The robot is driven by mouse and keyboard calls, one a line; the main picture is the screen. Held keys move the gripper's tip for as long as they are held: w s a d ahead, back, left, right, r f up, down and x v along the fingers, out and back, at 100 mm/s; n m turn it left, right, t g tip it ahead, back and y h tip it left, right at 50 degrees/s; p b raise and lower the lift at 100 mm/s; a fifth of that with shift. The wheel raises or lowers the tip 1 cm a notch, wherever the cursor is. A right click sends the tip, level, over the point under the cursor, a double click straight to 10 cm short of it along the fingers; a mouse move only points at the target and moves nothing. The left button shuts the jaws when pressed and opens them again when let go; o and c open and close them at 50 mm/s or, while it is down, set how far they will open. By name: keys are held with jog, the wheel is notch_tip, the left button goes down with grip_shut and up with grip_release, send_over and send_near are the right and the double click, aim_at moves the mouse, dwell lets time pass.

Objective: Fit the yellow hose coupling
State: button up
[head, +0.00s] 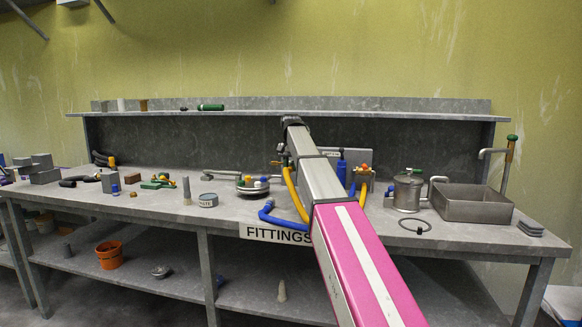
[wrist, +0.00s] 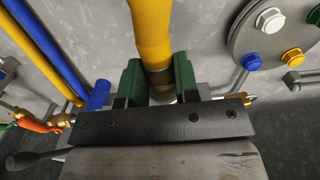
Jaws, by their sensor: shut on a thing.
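In the wrist view, my gripper (wrist: 157,82) has its two green pads closed on the end of a thick yellow hose (wrist: 150,30). In the head view, the yellow hose (head: 294,195) curves down from behind my arm to the bench. My arm hides most of the gripper there.
In the wrist view, a brass valve with an orange handle (wrist: 40,125) is at left, beside blue and yellow hoses (wrist: 45,45). A round plate (wrist: 250,38) with coloured caps is at right. In the head view, a metal pot (head: 407,192) and tray (head: 470,205) stand right.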

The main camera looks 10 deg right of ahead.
jog(key=shift+w+d, duration=0.25)
jog(key=shift+w, duration=0.5)
jog(key=shift+w+d, duration=0.2)
jog(key=shift+w, duration=0.55)
jog(key=shift+w+d, duration=0.2)
jog(key=shift+w, duration=0.4)
jog(key=shift+w+d, duration=0.2)
jog(key=shift+w, duration=0.35)
dwell(0.3)
jog(key=o, duration=1)
